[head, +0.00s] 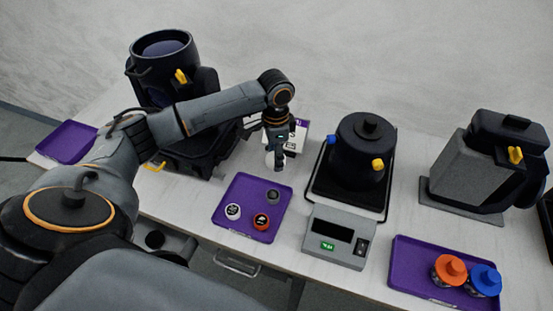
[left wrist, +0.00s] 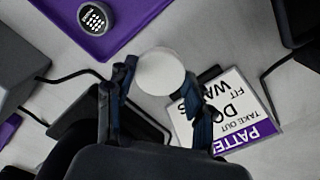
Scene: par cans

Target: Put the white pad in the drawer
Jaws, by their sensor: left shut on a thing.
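My left gripper (head: 275,163) is shut on the white pad, above the table behind the middle purple tray. In the left wrist view the white pad (left wrist: 160,72) is a round disc between the fingertips (left wrist: 160,88), held clear of the table. In the head view the pad (head: 270,159) is small and partly covered by the fingers. A drawer front with a metal handle (head: 237,266) shows under the table's front edge; it looks shut, though its inside cannot be seen. My right gripper is not in view.
The middle purple tray (head: 240,221) holds three small round pieces. Another purple tray (head: 410,267) holds orange- and blue-capped items.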

